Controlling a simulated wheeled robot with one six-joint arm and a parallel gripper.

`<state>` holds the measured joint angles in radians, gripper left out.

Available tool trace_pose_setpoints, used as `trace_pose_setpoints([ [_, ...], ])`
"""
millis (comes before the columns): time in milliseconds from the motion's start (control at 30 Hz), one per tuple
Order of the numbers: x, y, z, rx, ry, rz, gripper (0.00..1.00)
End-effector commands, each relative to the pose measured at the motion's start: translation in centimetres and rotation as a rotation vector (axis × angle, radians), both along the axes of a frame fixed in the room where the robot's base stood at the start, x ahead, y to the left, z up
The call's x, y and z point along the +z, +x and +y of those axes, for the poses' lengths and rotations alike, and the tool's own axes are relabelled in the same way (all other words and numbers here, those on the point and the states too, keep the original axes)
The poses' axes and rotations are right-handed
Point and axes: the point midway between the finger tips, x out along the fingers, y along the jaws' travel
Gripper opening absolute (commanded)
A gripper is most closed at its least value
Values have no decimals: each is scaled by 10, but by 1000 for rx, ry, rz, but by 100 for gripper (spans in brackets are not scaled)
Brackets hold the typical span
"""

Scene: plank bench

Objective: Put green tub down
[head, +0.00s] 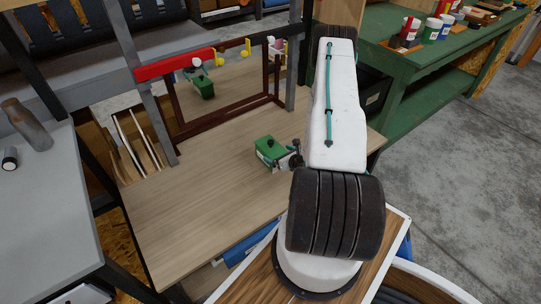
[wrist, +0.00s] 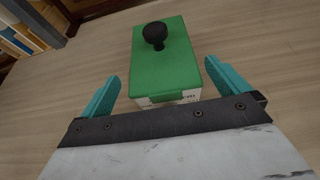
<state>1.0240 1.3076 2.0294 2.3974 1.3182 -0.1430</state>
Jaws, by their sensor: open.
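The green tub (head: 270,151) sits on the plank bench (head: 200,212), near its right side in the head view. In the wrist view the tub (wrist: 165,65) shows a green lid with a black knob (wrist: 155,34) and a pale side with small print. My gripper (wrist: 160,82) is open, with one teal finger on either side of the tub's near end. Gaps show between the fingers and the tub. In the head view my arm hides most of the gripper (head: 294,158).
A dark red frame with a mirror-like panel (head: 235,95) stands at the bench's back. A red bar (head: 175,65) and yellow hooks are above it. The bench's left and front are clear. A grey table (head: 40,200) is at left, a green workbench (head: 425,60) at right.

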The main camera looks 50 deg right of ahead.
Motion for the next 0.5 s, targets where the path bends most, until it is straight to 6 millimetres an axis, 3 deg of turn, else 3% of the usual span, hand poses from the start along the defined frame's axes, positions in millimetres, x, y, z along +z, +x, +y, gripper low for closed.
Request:
trace_pose_setpoints([
  [300,-17,39,-11,3,0,-1,100],
  [500,-19,44,-13,2,1,-1,100],
])
